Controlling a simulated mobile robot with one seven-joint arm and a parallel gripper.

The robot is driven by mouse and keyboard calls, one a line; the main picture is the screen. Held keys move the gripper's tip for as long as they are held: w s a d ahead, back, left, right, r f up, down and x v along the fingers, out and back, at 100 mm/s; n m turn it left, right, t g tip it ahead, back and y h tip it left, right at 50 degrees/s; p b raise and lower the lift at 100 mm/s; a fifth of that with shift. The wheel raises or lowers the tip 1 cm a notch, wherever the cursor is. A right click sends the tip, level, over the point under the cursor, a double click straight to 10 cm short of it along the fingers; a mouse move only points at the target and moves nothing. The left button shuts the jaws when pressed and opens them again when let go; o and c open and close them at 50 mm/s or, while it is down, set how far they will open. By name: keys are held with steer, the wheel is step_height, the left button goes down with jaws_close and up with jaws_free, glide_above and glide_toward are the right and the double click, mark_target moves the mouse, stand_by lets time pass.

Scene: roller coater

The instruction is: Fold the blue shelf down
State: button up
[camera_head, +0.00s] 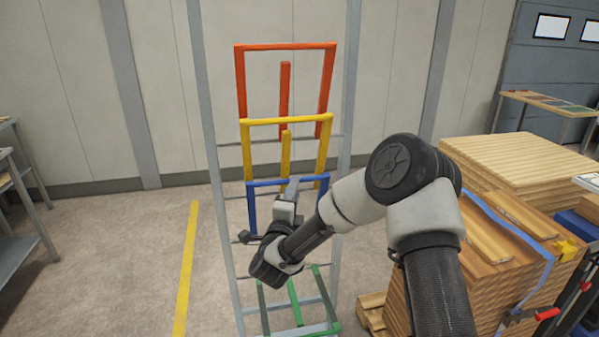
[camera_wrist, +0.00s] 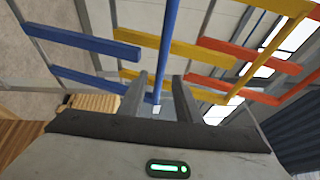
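The blue shelf (camera_head: 251,215) is folded up on the tall grey rack, below the yellow shelf (camera_head: 326,150). Its top bar runs across the rack, and my arm hides part of the frame. My gripper (camera_head: 292,186) is at the middle of that bar. In the wrist view, the long blue bar (camera_wrist: 168,40) passes behind or between the two dark fingers of my gripper (camera_wrist: 160,78). Gaps show on both sides of the bar, so the fingers are open. Whether either finger touches it, I cannot tell.
The red shelf (camera_head: 240,85) and yellow shelf stand folded up above. The green shelf (camera_head: 334,326) lies folded down at the bottom. Stacked wood (camera_head: 520,160) stands close on the right. Floor left of the rack, with a yellow line (camera_head: 186,270), is clear.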

steer(key=x, duration=0.9)
steer(key=shift+w+p, duration=0.2)
steer(key=shift+p, duration=0.2)
jaws_close()
